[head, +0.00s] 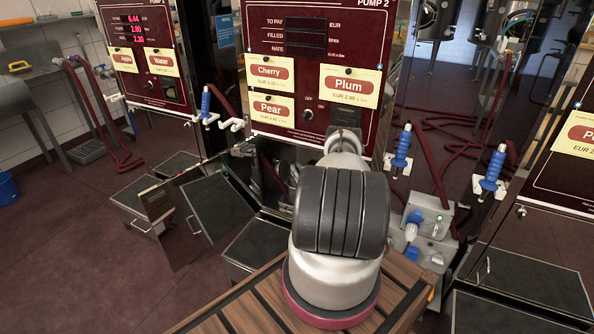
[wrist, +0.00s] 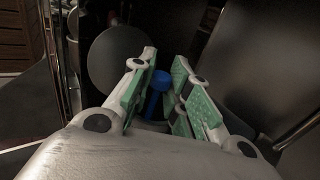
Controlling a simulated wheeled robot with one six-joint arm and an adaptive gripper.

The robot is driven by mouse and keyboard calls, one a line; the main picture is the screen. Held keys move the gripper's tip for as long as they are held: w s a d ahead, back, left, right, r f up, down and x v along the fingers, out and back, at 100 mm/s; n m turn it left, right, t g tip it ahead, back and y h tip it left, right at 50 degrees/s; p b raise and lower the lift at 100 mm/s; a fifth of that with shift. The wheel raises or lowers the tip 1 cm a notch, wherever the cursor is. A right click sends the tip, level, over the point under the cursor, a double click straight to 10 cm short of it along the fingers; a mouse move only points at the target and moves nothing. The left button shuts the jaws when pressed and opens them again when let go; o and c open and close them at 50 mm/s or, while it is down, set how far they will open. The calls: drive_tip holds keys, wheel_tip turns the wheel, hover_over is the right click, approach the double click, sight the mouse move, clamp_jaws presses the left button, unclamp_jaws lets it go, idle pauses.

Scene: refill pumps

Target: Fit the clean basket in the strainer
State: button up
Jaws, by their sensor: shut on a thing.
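In the wrist view my gripper (wrist: 162,72) has its green-padded fingers closed around a blue piece (wrist: 160,80) with a round top and a narrower stem below. Most of that piece is hidden between the fingers, so I cannot tell whether it is part of the clean basket. A dark round disc (wrist: 117,58) shows behind the left finger; I cannot tell what it belongs to. In the head view my arm hides my gripper and the lower middle of the pump 2 cabinet (head: 310,95). I cannot make out the strainer in either view.
A low cabinet door (head: 185,215) stands open at left of my arm. Dark-topped steps (head: 220,205) stand on the floor near it. Blue nozzles (head: 401,148) and a grey valve box (head: 428,228) are at right. A metal handle (wrist: 297,132) is right in the wrist view.

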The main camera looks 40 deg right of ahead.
drive_tip(key=shift+f, duration=2.4)
drive_tip(key=o, duration=0.9)
drive_tip(key=shift+s, duration=0.1)
drive_tip(key=v, duration=1.1)
drive_tip(key=shift+s+a, duration=0.15)
drive_tip(key=shift+s, duration=0.25)
